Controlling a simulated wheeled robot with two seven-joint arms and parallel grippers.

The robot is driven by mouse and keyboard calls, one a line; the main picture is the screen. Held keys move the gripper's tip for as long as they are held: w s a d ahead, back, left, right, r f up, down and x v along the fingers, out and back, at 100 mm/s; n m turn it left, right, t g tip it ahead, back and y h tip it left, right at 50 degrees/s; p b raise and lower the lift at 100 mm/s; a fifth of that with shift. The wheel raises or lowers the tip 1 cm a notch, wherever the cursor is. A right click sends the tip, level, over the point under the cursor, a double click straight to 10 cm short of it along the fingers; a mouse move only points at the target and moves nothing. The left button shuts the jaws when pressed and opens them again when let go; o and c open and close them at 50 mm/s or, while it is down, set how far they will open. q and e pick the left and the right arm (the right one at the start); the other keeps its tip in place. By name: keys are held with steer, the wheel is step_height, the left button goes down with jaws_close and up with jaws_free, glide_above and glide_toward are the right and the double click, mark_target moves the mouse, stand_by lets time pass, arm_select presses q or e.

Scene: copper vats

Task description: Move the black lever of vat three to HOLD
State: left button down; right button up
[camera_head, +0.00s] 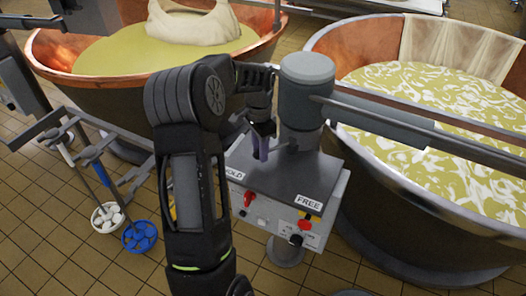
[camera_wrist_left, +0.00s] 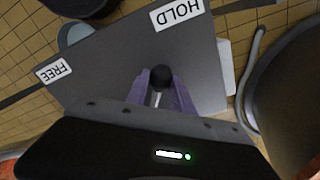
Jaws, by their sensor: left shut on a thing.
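The black lever shows as a round black knob (camera_wrist_left: 161,76) on a pale rod in the left wrist view, above a dark grey plate (camera_wrist_left: 200,60). My left gripper (camera_head: 262,148) is shut on it, with its purple fingers (camera_wrist_left: 163,92) on both sides of the knob. In the head view the fingers hide most of the lever. A HOLD label (camera_wrist_left: 177,12) and a FREE label (camera_wrist_left: 53,70) are on the plate; in the head view HOLD (camera_head: 233,174) is at left, partly covered by my arm, and FREE (camera_head: 308,203) at right. The knob is at neither label. My right gripper is out of view.
A grey post (camera_head: 306,90) rises behind the plate. The control box front (camera_head: 275,222) has red and black knobs. Copper vats stand at left (camera_head: 55,55) and right (camera_head: 355,45). A rack (camera_head: 85,150) with blue and white tools stands at left.

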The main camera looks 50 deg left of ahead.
arm_select(q)
steer(key=shift+a+r, duration=0.1)
stand_by(0.3)
steer(key=c, duration=1.1)
jaws_free()
step_height(320, 180, up, 8)
steer(key=shift+w+f+b, duration=0.1)
steer(key=shift+f+b, duration=0.05)
steer(key=shift+b, duration=0.35)
